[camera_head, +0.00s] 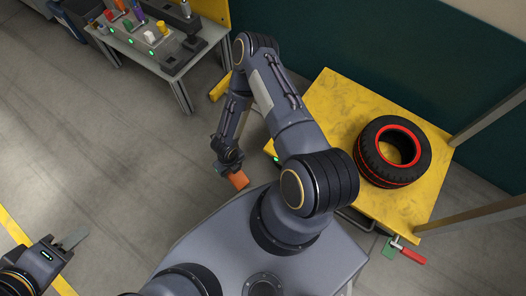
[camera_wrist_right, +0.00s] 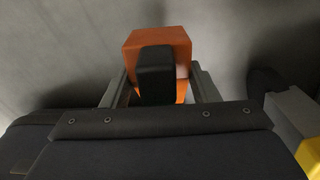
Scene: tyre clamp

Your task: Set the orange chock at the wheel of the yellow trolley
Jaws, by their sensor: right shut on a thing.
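The orange chock (camera_head: 239,180) is in my right gripper (camera_head: 233,169), low over the grey floor left of the yellow trolley (camera_head: 335,100). In the right wrist view the orange chock (camera_wrist_right: 158,42) sits between the two fingers of the right gripper (camera_wrist_right: 160,88), with a black upright part in front of it. The trolley carries a black tyre (camera_head: 366,160) with red rings. My right arm hides the trolley's near left side. A dark rounded shape (camera_wrist_right: 264,82) at the right may be a wheel. My left gripper (camera_head: 72,238) is over bare floor, away from everything; its jaw gap is unclear.
A grey workbench (camera_head: 180,62) with coloured items stands at the upper left. A tool with a red handle (camera_head: 410,254) and a green part shows beside the trolley's lower edge. Posts stand at the right. The floor (camera_head: 110,150) at the left is clear.

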